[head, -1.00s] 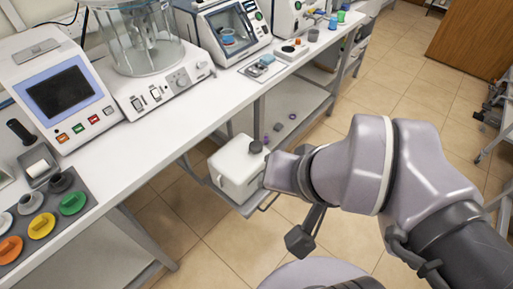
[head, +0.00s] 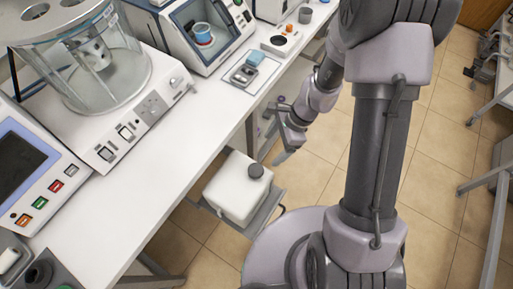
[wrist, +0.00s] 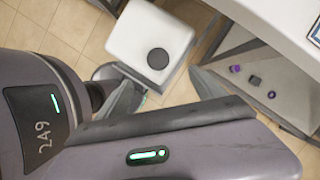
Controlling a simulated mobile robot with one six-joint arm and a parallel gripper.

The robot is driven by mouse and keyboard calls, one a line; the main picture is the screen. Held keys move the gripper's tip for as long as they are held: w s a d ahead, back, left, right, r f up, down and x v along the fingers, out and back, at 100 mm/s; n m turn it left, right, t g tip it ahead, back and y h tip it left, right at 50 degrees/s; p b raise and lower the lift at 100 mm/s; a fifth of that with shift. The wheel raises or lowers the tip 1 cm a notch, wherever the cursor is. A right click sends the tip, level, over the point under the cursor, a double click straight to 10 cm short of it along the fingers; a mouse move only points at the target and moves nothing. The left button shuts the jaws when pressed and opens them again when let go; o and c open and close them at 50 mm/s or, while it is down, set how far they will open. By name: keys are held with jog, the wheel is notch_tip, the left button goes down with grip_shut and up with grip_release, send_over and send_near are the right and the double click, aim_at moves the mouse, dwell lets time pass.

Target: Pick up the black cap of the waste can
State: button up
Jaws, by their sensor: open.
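The white waste can (head: 232,195) stands on a low shelf beside the bench in the head view. Its round black cap (head: 256,170) sits on top, near one corner. In the wrist view the can (wrist: 140,30) is at the top and the cap (wrist: 158,59) faces the camera. My gripper (head: 285,136) is open and empty, apart from the cap and just above and right of it in the head view. In the wrist view my gripper's fingers (wrist: 165,86) are spread, with the cap beyond the gap between them.
The white bench (head: 140,205) with instruments runs along the left of the can, its edge close to my gripper. Small purple and dark pieces lie on a lower shelf (wrist: 285,110) in the wrist view. Tiled floor (head: 310,165) is open to the right.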

aim_at(256, 169)
jog(key=b+x, duration=0.3)
jog(key=x, duration=0.4)
jog(key=b+x, duration=0.4)
jog(key=x, duration=0.3)
jog(key=shift+s+d+f, duration=0.1)
jog(key=shift+s+f, duration=0.1)
jog(key=shift+s, duration=0.05)
jog(key=shift+r, duration=0.1)
jog(key=shift+c, duration=0.2)
